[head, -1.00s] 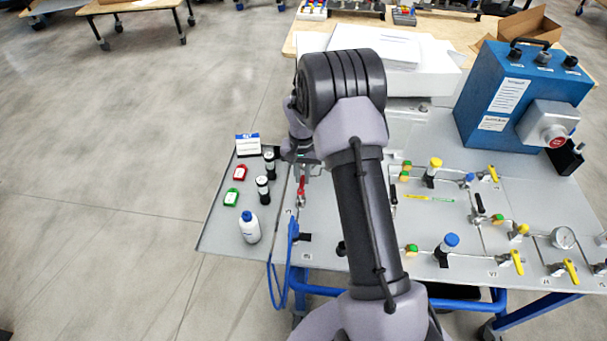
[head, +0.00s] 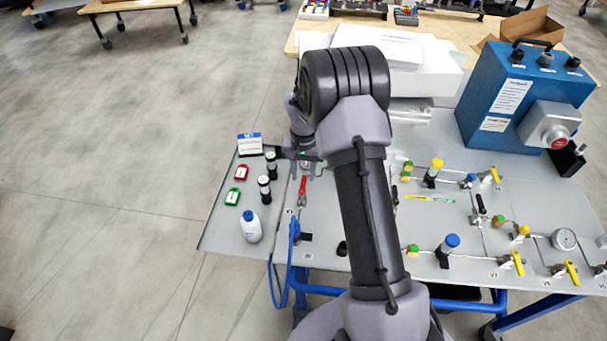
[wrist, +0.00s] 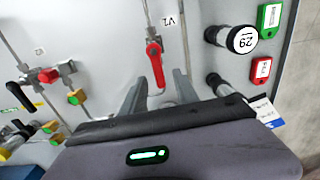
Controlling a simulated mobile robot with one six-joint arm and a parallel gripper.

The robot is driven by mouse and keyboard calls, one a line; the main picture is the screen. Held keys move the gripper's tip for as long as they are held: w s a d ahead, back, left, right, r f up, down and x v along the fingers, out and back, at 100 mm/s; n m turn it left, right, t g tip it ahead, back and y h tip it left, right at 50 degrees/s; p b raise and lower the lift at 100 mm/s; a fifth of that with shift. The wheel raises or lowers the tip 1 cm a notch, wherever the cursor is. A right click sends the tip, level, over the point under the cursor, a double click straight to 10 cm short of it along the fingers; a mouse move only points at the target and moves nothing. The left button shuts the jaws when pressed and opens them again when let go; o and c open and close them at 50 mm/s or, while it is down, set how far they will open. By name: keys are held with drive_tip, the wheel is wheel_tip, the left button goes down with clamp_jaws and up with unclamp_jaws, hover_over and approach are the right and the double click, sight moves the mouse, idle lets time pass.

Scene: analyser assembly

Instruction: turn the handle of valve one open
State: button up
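The red lever handle (wrist: 154,62) of a valve shows in the wrist view, beside an upside-down label (wrist: 170,19) that seems to read V1. The handle points from its fitting toward my gripper, roughly in line with the pipe. In the head view the red handle (head: 302,188) lies on the left part of the panel. My gripper (wrist: 160,80) is open, its two fingers apart on either side of the handle's free end. I cannot tell whether they touch it. In the head view my gripper (head: 305,170) is just beyond the handle, partly hidden by my arm.
Black-capped cylinders (wrist: 242,39), a green tag (wrist: 269,17) and a red tag (wrist: 261,68) stand close to the right in the wrist view. A white bottle (head: 251,227) and a blue hose (head: 292,238) are nearer in the head view.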

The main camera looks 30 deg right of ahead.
sight(303, 181)
wheel_tip(303, 181, up, 16)
drive_tip(key=p, duration=0.4)
drive_tip(key=shift+r, duration=0.25)
